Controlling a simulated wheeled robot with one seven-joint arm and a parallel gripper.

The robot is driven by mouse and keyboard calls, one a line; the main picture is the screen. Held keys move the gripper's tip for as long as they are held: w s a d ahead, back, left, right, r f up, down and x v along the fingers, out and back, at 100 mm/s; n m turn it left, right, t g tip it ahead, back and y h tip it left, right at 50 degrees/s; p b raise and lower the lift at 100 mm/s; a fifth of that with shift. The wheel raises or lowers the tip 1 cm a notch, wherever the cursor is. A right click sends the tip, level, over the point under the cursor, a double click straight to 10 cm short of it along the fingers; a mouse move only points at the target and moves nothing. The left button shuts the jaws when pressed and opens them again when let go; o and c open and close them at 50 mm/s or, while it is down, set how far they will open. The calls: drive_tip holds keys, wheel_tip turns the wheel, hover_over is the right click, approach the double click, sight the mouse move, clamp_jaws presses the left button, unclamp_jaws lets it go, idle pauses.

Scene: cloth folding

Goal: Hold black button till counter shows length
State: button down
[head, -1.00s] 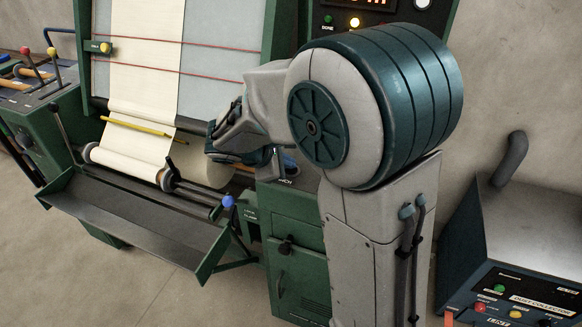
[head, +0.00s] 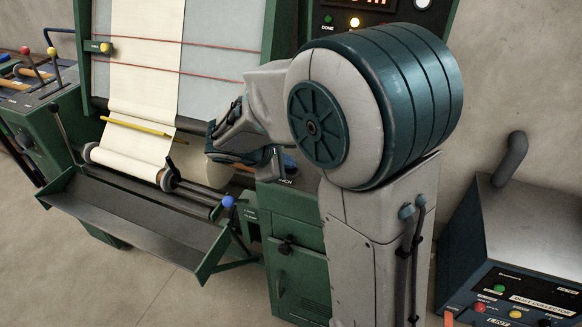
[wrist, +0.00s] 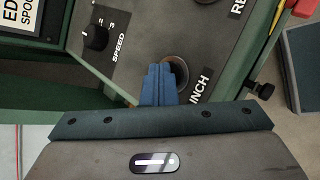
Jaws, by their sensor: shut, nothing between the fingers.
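The black button (wrist: 179,70) is a dark round shape in a ringed socket beside the INCH label on the machine's dark panel. My gripper (wrist: 160,70) has its blue fingers closed together, with their tips over the left part of the button's ring. I cannot tell whether they touch or press the button. In the head view my gripper (head: 270,163) is low over the panel, and my arm hides most of the panel. The counter (head: 362,3) shows lit red characters at the top edge, cut off and unreadable.
A black SPEED knob (wrist: 95,37) is left of my fingers. Pale cloth (head: 145,75) runs down the green machine to a roller above a dark tray (head: 130,215). An amber lamp (head: 354,22) glows under the counter. A dust collector box (head: 510,260) stands at right.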

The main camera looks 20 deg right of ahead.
sight(287, 171)
idle(0.6)
drive_tip(key=shift+r+p, duration=0.65)
drive_tip(key=shift+r, duration=0.2)
drive_tip(key=shift+r, duration=0.1)
wheel_tip(287, 171, up, 5)
drive_tip(key=p, duration=0.4)
drive_tip(key=s+d+m+g+y, duration=0.1)
drive_tip(key=s+m+y, duration=0.7)
drive_tip(key=s+m, duration=0.7)
drive_tip(key=s+r, duration=0.1)
drive_tip(key=s, duration=0.4)
drive_tip(key=shift+s+g, duration=0.3)
drive_tip(key=shift+s, duration=0.1)
